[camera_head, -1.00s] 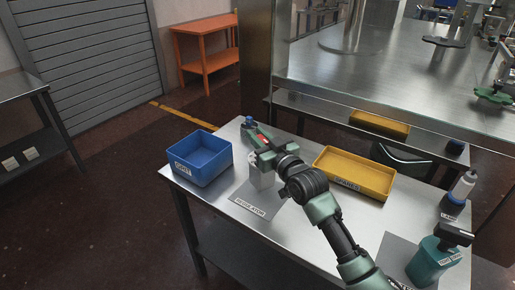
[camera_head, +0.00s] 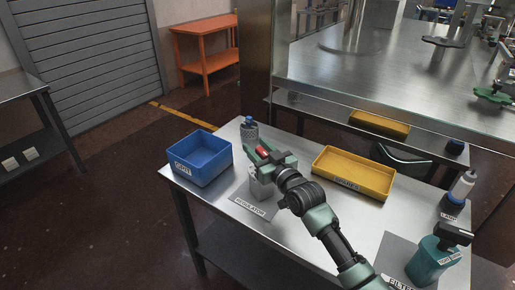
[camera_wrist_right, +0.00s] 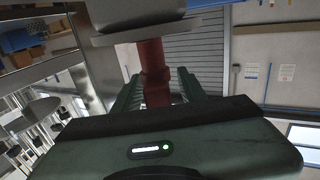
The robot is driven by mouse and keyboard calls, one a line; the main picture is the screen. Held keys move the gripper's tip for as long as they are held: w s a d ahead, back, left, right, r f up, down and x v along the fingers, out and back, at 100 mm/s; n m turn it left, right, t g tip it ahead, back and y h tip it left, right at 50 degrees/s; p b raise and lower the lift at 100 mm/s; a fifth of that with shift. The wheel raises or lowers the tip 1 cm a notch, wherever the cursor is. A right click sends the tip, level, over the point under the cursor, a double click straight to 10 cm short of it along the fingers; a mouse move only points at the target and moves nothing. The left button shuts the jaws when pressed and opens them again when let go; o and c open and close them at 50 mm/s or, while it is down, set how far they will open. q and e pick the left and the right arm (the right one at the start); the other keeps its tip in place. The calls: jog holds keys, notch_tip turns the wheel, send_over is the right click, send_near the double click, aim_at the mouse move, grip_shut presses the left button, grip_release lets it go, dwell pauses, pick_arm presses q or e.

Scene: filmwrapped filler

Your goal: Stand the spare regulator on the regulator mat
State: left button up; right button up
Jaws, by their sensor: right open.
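The spare regulator stands upright with its grey body (camera_head: 262,186) on the regulator mat (camera_head: 240,202), whose label reads REGULATOR. Its red part (camera_head: 262,153) shows at the top, between the fingers of my right gripper (camera_head: 267,157). The right gripper is open around the red part, above the grey body. In the right wrist view the red part (camera_wrist_right: 154,75) lies between the green fingers, with the grey body (camera_wrist_right: 150,22) beyond. The gripper and arm hide part of the regulator and mat. My left gripper is out of view.
A blue bin (camera_head: 203,170) stands left of the mat and a yellow tray (camera_head: 350,180) to the right. A blue-topped grey cylinder (camera_head: 249,134) stands behind the gripper.

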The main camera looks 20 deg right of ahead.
jog(key=shift+s, duration=0.1)
jog(key=v, duration=1.2)
jog(key=shift+b, duration=0.45)
